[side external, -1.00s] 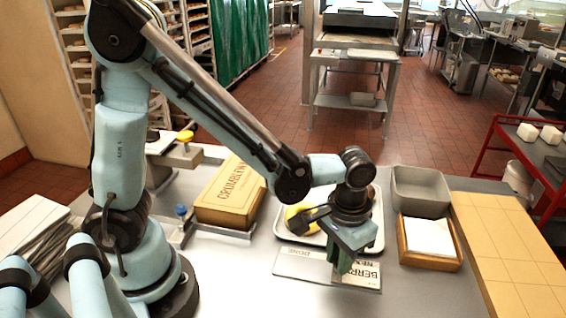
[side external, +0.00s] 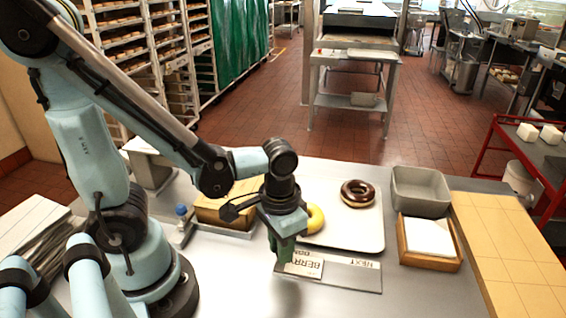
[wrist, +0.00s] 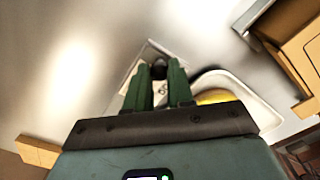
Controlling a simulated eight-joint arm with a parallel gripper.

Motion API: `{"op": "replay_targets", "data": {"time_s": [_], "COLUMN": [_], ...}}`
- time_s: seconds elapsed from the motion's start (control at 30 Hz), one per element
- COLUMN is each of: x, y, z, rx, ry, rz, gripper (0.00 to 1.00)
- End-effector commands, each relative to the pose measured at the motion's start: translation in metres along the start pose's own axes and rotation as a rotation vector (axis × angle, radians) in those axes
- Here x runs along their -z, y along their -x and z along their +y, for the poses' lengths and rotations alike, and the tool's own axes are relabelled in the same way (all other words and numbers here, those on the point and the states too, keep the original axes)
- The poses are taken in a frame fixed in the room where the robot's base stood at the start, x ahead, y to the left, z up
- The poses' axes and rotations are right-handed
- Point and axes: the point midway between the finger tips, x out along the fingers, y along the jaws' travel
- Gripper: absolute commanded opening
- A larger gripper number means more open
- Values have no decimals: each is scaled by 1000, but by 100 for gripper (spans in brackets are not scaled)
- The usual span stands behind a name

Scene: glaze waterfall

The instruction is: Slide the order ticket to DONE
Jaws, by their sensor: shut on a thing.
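The order ticket (side external: 308,267), a pale plate with dark lettering starting "BERR", lies at the left end of a flat grey rail (side external: 345,278). The word NEXT shows on the bare right part of the rail; the DONE label is mostly covered by the ticket and my gripper. My gripper (side external: 284,264), with green fingers, points down at the ticket's left part and is shut on it. In the wrist view, a dark round knob shows between the fingertips (wrist: 158,75); the fingers hide much of the ticket.
Behind the rail is a white tray (side external: 362,238) with a chocolate doughnut (side external: 358,193) and a yellow one (side external: 315,218). A cardboard box (side external: 225,212) stands behind my gripper to the left. A grey bin (side external: 420,190) and a wooden box (side external: 430,262) stand right. The front table is clear.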

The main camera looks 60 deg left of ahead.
Motion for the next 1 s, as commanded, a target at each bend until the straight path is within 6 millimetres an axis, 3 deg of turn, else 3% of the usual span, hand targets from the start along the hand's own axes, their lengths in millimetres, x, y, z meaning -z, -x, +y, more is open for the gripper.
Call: {"op": "replay_targets", "data": {"time_s": [0.07, 0.1, 0.23, 0.67, 1.0], "x": [-3, -3, -3, -2, -2], "y": [0, 0, 0, 4, 35], "z": [-4, -4, -3, -2, -2], "rx": [15, 14, 13, 9, 9], "ry": [4, 4, 3, 2, 2], "rz": [-11, -11, -10, -7, -7], "gripper": [0, 28, 48, 49, 49]}}
